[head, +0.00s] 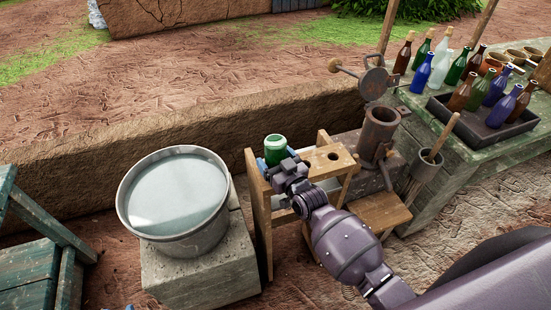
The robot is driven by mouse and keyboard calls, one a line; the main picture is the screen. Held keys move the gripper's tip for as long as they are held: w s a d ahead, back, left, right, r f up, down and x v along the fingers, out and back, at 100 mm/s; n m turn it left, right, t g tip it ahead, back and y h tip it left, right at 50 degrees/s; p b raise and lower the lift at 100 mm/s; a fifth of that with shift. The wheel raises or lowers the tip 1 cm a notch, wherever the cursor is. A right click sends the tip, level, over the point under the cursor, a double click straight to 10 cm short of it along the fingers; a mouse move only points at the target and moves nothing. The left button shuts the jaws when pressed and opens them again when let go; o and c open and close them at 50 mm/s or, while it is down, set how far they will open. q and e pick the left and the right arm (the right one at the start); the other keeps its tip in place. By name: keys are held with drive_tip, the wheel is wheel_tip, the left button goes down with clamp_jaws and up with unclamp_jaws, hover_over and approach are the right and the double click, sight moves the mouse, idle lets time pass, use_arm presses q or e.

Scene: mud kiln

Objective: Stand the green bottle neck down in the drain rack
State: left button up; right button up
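The green bottle (275,146) is upside down at the left end of the wooden drain rack (318,170), with its round base up. Its neck and lower part are hidden behind my gripper and the rack top, so I cannot tell how deep it sits in a hole. My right gripper (277,160) is at the bottle, with bluish fingertips on either side of it. I cannot tell whether the fingers press on the glass or stand slightly apart. An empty round hole (333,156) shows in the rack top to the right. My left gripper is out of view.
A wide metal tub of water (172,195) stands on a stone block left of the rack. A rusty metal cylinder (378,133) stands close on the right. A green table (480,160) holds several bottles and a dark tray (520,128). An earthen ledge runs behind.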

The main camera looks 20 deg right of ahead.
drive_tip(key=shift+o, duration=0.7)
drive_tip(key=v, duration=1)
drive_tip(key=shift+s, duration=0.35)
drive_tip(key=shift+d, duration=0.15)
